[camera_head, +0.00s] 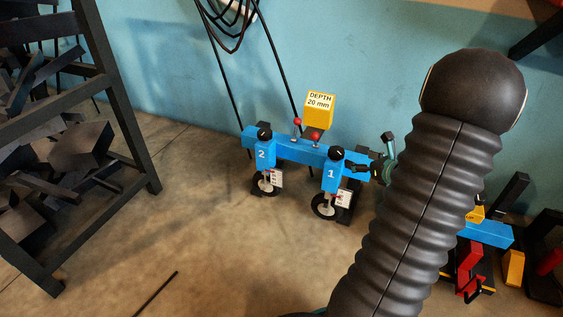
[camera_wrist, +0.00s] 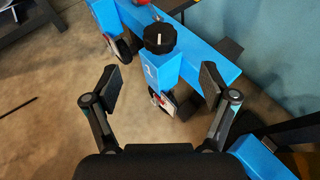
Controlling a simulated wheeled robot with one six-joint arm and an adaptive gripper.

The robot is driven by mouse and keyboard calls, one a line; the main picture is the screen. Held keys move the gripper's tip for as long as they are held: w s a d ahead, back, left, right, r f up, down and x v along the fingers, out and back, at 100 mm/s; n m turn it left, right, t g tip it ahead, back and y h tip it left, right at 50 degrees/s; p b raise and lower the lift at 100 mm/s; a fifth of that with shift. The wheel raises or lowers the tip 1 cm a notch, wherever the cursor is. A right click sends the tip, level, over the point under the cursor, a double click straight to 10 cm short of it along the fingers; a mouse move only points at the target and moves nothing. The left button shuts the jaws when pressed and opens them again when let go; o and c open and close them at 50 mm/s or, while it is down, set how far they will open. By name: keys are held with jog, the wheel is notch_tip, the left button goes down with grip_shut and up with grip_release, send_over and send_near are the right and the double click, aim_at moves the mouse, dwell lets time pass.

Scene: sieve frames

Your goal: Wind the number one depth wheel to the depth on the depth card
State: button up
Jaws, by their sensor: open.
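The blue number one post (camera_head: 331,174) stands at the right of a blue beam (camera_head: 293,150), with a black knob (camera_head: 336,153) on top. A depth wheel (camera_head: 323,206) and a white scale plate (camera_head: 344,198) are below it; the scale reading is too small to tell. The yellow depth card (camera_head: 319,108) reads "DEPTH 20 mm". In the wrist view the knob (camera_wrist: 159,38) has a white line across its top. My gripper (camera_wrist: 160,84) is open and empty; its fingers are either side of the post, nearer the camera than the knob and not touching it.
The number two post (camera_head: 264,155) and its wheel stand left on the same beam. Two red-topped levers (camera_head: 315,137) rise from the beam. A dark rack (camera_head: 120,100) of black parts is at left. Another blue implement (camera_head: 485,234) is at right. Open floor (camera_head: 220,250) lies in front.

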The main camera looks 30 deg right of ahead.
jog(key=a+r+n+g+y, duration=0.2)
jog(key=a+n, duration=0.3)
jog(key=a, duration=0.4)
jog(key=s+a+r+n+g+y+p, duration=0.1)
jog(key=a+r+n+g+y, duration=0.1)
jog(key=a+r+n, duration=0.3)
jog(key=s+a+r+n+g+y, duration=0.1)
jog(key=a+r+n, duration=0.3)
jog(key=a, duration=1)
jog(key=shift+s+n+g+y+p, duration=0.35)
jog(key=shift+n+g, duration=0.35)
jog(key=shift+n, duration=1)
jog(key=shift+w, duration=0.1)
